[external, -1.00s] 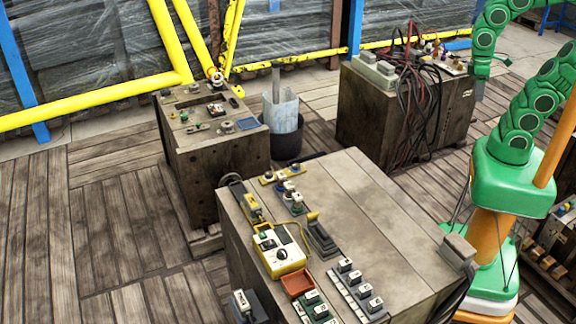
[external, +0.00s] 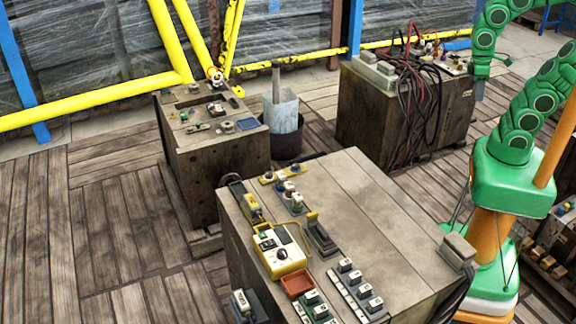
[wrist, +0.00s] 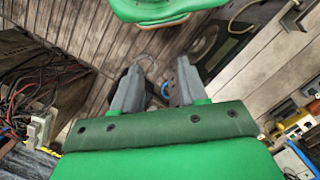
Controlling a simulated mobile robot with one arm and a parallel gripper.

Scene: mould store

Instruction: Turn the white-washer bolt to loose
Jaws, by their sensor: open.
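My gripper (wrist: 155,88) is open in the wrist view, its two grey fingers apart with nothing between them. In the external view it hangs at the end of my arm (external: 478,88), at the upper right, near the right end of the back cabinet. Several small bolt-like pieces (external: 288,190) stand at the far left corner of the front bench (external: 375,205), on and near a yellow strip (external: 280,173). They are too small to tell which one has a white washer, or how it is turned. My gripper is well away from them.
A yellow box with a dial (external: 280,252), a red tray (external: 296,284) and rows of labelled blocks (external: 358,285) lie along the bench's left and front. Cables (external: 410,100) hang over the back cabinet (external: 360,110). A left cabinet (external: 220,175) holds small parts. The bench's right half is largely clear.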

